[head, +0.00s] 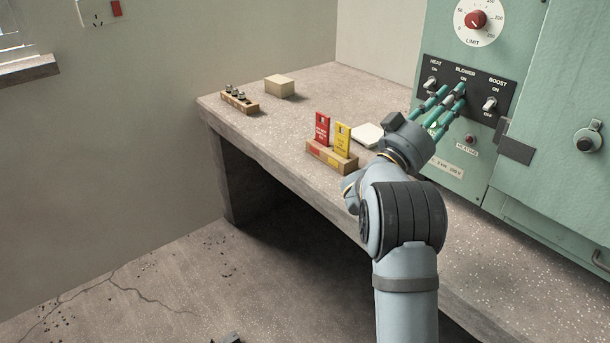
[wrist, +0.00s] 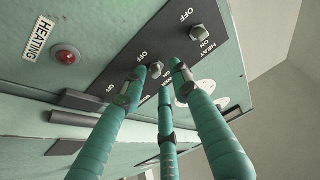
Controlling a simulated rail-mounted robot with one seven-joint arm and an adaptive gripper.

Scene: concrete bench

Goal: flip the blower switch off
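The blower switch is the middle of three toggles on the dark panel (head: 478,83) of the green cabinet. In the head view my gripper's fingers cover it. In the wrist view its metal lever (wrist: 155,70) shows between my fingertips, below an OFF label. My gripper (head: 455,91) has three green fingers, reaching up to the panel. In the wrist view the fingertips (wrist: 159,70) are apart, close around the lever. I cannot tell whether they touch it. The fingers hide the blower's ON label in the wrist view, and its lever position is unclear.
The heat switch (head: 430,83) and boost switch (head: 490,104) flank the blower closely. Below are a red heating lamp (head: 470,140) and a dark plate (head: 514,148). A wooden holder (head: 332,157) with red and yellow cards stands on the bench (head: 285,128). The bench's left part has free room.

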